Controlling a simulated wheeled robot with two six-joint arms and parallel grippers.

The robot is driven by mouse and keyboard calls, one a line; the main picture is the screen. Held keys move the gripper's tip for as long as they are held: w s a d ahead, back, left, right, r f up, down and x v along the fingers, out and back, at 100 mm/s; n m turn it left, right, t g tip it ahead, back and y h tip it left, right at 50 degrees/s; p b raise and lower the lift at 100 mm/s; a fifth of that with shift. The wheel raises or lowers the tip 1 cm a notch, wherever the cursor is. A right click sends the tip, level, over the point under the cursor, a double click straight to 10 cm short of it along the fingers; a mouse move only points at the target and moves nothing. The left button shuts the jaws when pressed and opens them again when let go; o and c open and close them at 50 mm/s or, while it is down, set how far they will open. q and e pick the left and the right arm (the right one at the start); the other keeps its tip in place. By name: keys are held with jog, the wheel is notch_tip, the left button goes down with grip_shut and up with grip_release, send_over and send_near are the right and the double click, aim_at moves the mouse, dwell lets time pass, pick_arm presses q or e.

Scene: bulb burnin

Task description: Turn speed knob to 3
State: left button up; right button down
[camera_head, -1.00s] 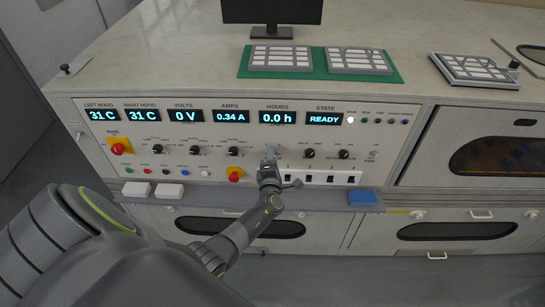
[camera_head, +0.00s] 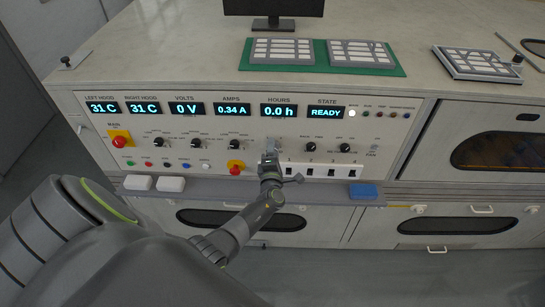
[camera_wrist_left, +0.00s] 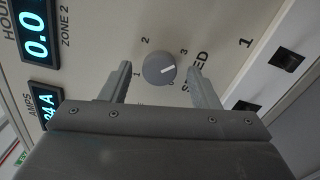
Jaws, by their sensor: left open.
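The speed knob (camera_wrist_left: 159,69) is a round grey dial with a white pointer line, on the panel under the hours display. In the left wrist view its printed marks 1, 2 and 3 show around it. The pointer aims to the right, a little below the 3 mark. My left gripper (camera_head: 270,152) is open at the panel. In the left wrist view its two fingers stand on either side of the knob, with visible gaps. In the head view the gripper largely hides the knob. My right gripper is not in view.
A row of switches (camera_head: 331,170) sits right of my gripper. A shelf below holds a blue box (camera_head: 363,191) and white blocks (camera_head: 171,184).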

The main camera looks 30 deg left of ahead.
pick_arm(q)
jog(key=b+v, duration=0.2)
jog(key=v, duration=1.5)
jog(key=shift+a, duration=0.1)
